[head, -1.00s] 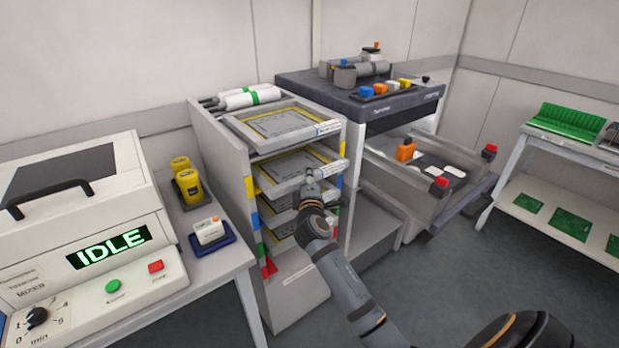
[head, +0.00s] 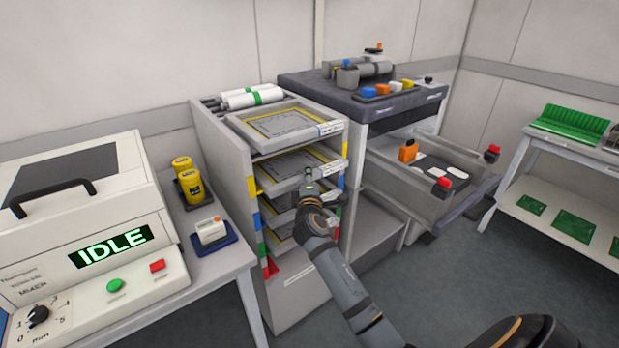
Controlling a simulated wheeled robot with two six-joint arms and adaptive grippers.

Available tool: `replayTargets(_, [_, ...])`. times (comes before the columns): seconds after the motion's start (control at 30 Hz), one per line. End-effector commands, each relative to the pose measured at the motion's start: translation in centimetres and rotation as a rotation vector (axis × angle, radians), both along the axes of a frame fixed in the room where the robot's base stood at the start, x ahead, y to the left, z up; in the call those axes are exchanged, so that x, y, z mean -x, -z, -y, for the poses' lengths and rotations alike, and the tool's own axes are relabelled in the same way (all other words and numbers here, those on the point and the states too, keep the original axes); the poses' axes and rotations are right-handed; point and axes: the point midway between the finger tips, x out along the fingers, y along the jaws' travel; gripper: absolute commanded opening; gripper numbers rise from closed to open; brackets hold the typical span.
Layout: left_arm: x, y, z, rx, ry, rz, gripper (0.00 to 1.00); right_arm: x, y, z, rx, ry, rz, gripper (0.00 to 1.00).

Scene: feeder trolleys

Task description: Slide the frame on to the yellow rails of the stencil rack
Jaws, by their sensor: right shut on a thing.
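The stencil rack (head: 222,150) is a grey open-fronted cabinet with coloured level marks on its front edges. The yellow marks (head: 250,180) are at the upper level inside. My left gripper is not in view.
Another frame (head: 285,122) lies on the rack top, with white rolls (head: 250,97) behind it. More frames (head: 282,222) sit at lower levels. An open drawer (head: 420,185) juts out to the right. A mixer table (head: 212,262) stands close on the left.

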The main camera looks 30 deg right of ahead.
Motion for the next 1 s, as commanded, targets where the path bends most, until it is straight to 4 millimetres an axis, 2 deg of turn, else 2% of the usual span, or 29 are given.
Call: replayTargets(1.0, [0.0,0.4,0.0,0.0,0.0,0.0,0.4,-1.6,-0.2,-0.1,0.001,-0.001,0.003,0.0])
